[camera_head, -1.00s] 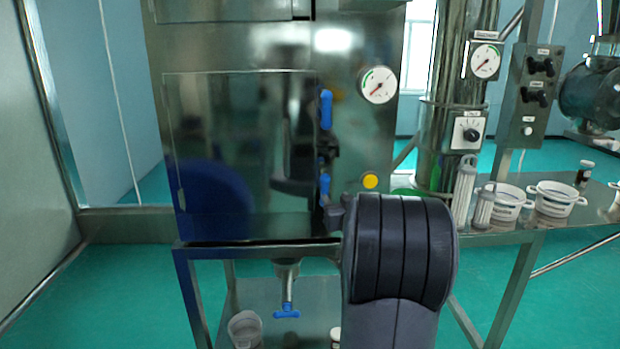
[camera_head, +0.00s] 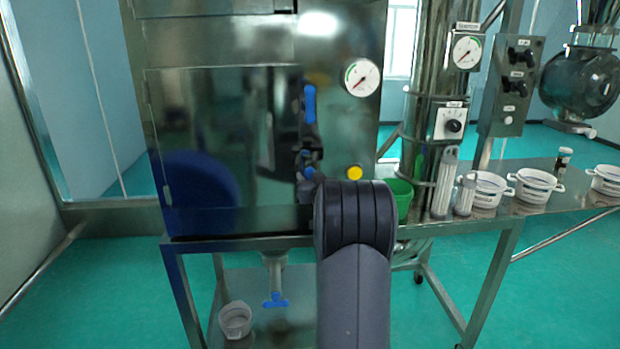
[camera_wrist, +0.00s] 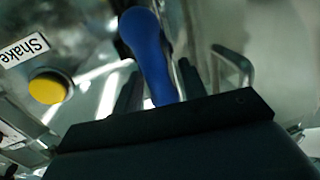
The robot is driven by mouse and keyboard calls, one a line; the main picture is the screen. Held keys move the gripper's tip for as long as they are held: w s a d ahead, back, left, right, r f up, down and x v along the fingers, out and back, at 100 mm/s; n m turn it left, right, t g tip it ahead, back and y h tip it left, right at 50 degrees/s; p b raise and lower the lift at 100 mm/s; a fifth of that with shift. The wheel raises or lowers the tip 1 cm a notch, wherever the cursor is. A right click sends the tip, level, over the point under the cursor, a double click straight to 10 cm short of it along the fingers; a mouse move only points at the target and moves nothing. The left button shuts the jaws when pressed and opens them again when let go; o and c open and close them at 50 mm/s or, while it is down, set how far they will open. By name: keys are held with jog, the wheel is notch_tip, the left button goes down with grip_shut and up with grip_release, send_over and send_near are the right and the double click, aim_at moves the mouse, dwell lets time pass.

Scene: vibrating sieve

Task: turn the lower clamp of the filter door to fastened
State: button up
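The filter door (camera_head: 225,125) is a dark, reflective square panel, flat against the cabinet front. Its upper clamp (camera_head: 310,104) has an upright blue handle at the door's right edge. The lower clamp (camera_head: 308,172) is below it, partly hidden behind my gripper and arm; its exact angle is hard to tell in the head view. In the wrist view the lower clamp's blue handle (camera_wrist: 150,50) runs between the two dark fingers of my gripper (camera_wrist: 160,85), which sit close on both sides of it. The rounded end of the handle sticks out beyond the fingertips.
A yellow button (camera_head: 354,173) is right of the lower clamp; beside it in the wrist view is a "Shake" label (camera_wrist: 24,50). A gauge (camera_head: 362,77) is above. A green container (camera_head: 400,198) and white tubs (camera_head: 487,190) stand on the bench to the right.

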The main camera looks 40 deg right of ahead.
grip_shut()
dwell(0.5)
jog(key=n, duration=0.2)
jog(key=n+g+b, duration=0.1)
jog(key=shift+w+a+n, duration=0.15)
jog(key=shift+a+n, duration=0.15)
jog(key=shift+n, duration=0.1)
jog(key=n+b, duration=0.2)
jog(key=n, duration=0.2)
jog(key=f+n+g+h+b, duration=0.1)
jog(key=n+b, duration=0.1)
jog(key=n, duration=0.2)
jog(key=a+f+n+g+h+b, duration=0.1)
jog(key=n+b, duration=0.2)
jog(key=shift+w+n, duration=0.3)
jog(key=shift+n, duration=0.1)
jog(key=shift+g, duration=0.3)
